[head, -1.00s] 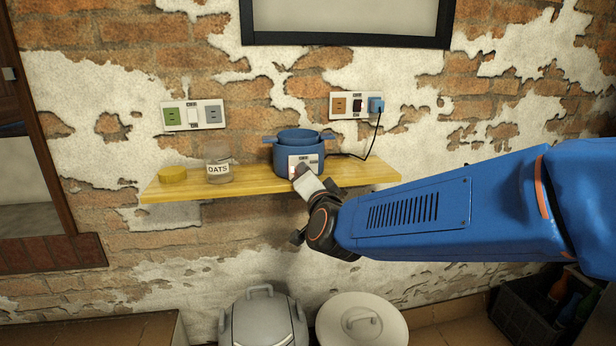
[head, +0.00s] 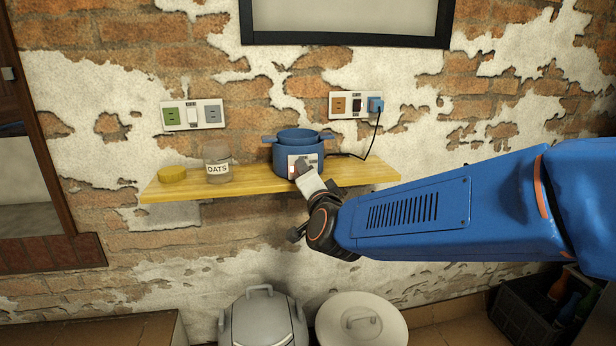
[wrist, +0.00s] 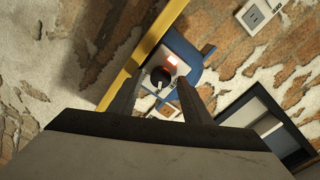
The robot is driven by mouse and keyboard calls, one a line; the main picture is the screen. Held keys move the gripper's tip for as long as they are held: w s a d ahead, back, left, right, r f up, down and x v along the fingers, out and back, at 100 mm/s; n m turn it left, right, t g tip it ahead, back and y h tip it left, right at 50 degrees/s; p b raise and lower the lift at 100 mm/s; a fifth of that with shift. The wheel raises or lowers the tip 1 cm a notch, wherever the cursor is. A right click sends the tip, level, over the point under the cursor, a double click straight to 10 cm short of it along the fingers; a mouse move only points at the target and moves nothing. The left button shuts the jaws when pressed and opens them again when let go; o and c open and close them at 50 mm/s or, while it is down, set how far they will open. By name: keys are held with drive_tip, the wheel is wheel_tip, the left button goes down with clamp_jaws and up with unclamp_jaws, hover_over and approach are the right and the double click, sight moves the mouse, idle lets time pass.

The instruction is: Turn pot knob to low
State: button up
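The blue pot (head: 297,150) stands upright on the yellow shelf, with a white control panel (head: 316,162) on its front. In the wrist view the pot (wrist: 203,75) shows its round dark knob (wrist: 160,77) with a pale pointer mark, and a small red patch just above it. My gripper (wrist: 161,80) is open, with one finger on each side of the knob and gaps between. In the head view my gripper (head: 302,166) is in front of the panel and hides the knob. The setting labels are too small to read.
The yellow shelf (head: 240,184) also holds an oats jar (head: 217,166) and a round yellow item (head: 172,174) to the left. A cord (head: 374,140) runs from the pot to the right wall outlet (head: 340,105). Lidded bins (head: 362,325) stand below.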

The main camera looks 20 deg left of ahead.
drive_tip(key=shift+s, duration=0.1)
drive_tip(key=v, duration=1.7)
drive_tip(key=shift+s, duration=0.15)
drive_tip(key=w+d+f+n+g+h, duration=0.1)
drive_tip(key=d+f+n+g+h, duration=0.2)
drive_tip(key=d, duration=0.8)
drive_tip(key=w+d+f+n+g, duration=0.1)
drive_tip(key=d+f+n+g, duration=0.3)
drive_tip(key=d, duration=0.8)
drive_tip(key=s+d+f+g+h, duration=0.1)
drive_tip(key=s+d+f+h, duration=0.1)
drive_tip(key=s+d, duration=0.3)
drive_tip(key=s+d+f+m+g+h, duration=0.1)
drive_tip(key=s+d+f+h, duration=0.1)
drive_tip(key=s+d+f, duration=0.3)
drive_tip(key=s+d+f+g+h, duration=0.1)
drive_tip(key=s+d, duration=0.5)
drive_tip(key=d, duration=0.6)
wheel_tip(320, 180, down, 3)
drive_tip(key=shift+r+h, duration=0.25)
drive_tip(key=shift+h, duration=0.55)
